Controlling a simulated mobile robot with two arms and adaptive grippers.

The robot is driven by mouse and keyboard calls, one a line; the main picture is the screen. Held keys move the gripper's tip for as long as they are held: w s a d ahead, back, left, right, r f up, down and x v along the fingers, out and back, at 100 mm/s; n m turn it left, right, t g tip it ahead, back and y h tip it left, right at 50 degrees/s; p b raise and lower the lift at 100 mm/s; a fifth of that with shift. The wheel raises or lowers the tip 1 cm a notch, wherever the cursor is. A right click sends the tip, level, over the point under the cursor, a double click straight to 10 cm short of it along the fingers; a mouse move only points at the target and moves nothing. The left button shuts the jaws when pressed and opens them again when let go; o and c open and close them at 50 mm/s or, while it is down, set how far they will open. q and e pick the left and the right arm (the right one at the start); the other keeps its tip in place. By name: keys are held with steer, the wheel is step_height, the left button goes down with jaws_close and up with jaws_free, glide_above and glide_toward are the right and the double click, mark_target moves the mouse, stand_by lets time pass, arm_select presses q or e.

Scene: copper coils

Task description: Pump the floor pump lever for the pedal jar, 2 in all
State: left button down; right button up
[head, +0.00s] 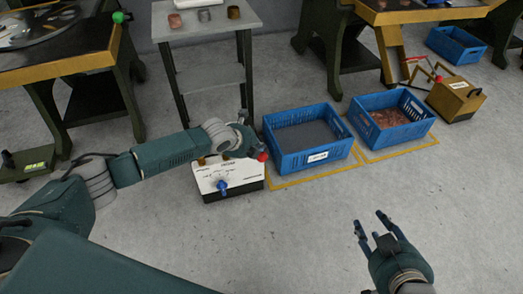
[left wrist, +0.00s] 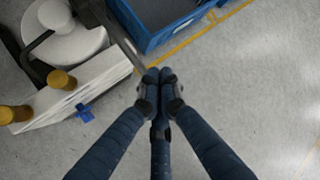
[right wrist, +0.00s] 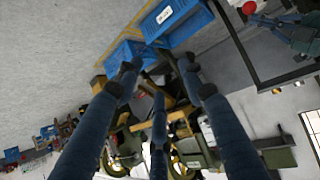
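The white floor unit (head: 228,180) with a blue valve handle stands left of the blue crates. It also shows in the left wrist view (left wrist: 75,95), with brass-coloured knobs beside a white round part (left wrist: 62,35). A grey lever bar (left wrist: 122,40) runs from it to my left fingertips. A red knob (head: 262,157) shows just below my left gripper (head: 256,143) in the head view. In the left wrist view the left fingers (left wrist: 158,75) are together over the lever's end; no grip around it is visible. My right gripper (head: 374,222) is open, empty, above bare floor.
Two blue crates (head: 277,156) (head: 424,130) stand within yellow floor lines. A brown box (head: 456,103) with red tubing is beyond them. A grey side table (head: 215,20) stands behind the floor unit. A pedal with a green label (head: 38,166) is at left. The front floor is clear.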

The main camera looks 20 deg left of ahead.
arm_select(q)
steer(key=shift+r+p, duration=0.35)
steer(key=shift+r, duration=0.05)
steer(key=shift+w+r+p, duration=0.1)
steer(key=shift+r+p, duration=0.25)
steer(key=shift+r, duration=0.05)
arm_select(e)
steer(key=s+d+f+g+h, duration=0.1)
steer(key=s+d+f+g, duration=0.1)
steer(key=s+f, duration=0.3)
steer(key=shift+s+d+g, duration=0.3)
steer(key=shift+s+g, duration=0.6)
steer(key=shift+s, duration=0.25)
steer(key=shift+a+f, duration=0.1)
